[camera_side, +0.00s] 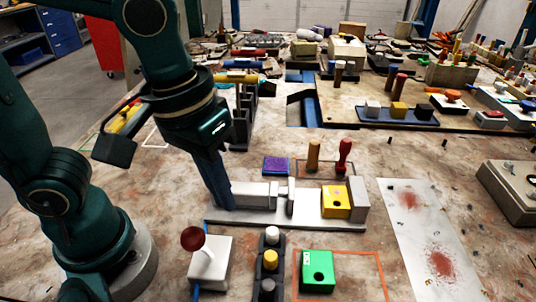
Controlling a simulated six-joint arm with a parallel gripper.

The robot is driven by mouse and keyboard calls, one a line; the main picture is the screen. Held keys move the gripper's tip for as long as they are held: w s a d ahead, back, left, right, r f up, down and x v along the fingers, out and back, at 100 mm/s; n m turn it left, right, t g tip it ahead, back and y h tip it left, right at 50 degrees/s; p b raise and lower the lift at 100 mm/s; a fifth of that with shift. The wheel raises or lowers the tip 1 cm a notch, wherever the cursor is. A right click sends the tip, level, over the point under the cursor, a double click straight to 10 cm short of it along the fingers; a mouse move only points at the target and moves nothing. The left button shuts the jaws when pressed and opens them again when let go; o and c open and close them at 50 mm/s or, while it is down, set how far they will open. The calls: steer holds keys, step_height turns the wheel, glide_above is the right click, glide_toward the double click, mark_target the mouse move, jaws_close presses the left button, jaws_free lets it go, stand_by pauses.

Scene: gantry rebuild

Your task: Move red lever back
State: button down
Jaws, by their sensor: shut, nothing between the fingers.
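The red lever (193,238) has a dark red ball on a short pale stem, rising from a white box base (211,262) at the lower middle. The stem leans to the left in the picture. My gripper (224,206) points down with its dark fingers together and empty. It is above and a little right of the red ball in the picture, beside the left end of the grey vise (290,208). The fingers appear apart from the lever. How far they are above the table is hard to tell.
The vise holds a yellow block (336,202). A dark stand with round knobs (271,236) and a green block (317,271) are right of the lever. A red-handled peg (344,155) and a brown peg (313,155) stand behind the vise. A stained white sheet (425,240) lies right.

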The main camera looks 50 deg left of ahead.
steer(key=s+d+r, duration=0.2)
steer(key=s+r, duration=0.2)
steer(key=r, duration=0.3)
steer(key=w+a+f+m+t+y, duration=0.1)
steer(key=w+a+f+m+t, duration=0.1)
steer(key=a+f, duration=0.4)
steer(key=w+a+t, duration=0.1)
steer(key=a, duration=0.3)
steer(key=shift+w+m+t, duration=0.2)
steer(key=shift+m+t, duration=0.1)
steer(key=shift+t, duration=0.1)
stand_by(0.9)
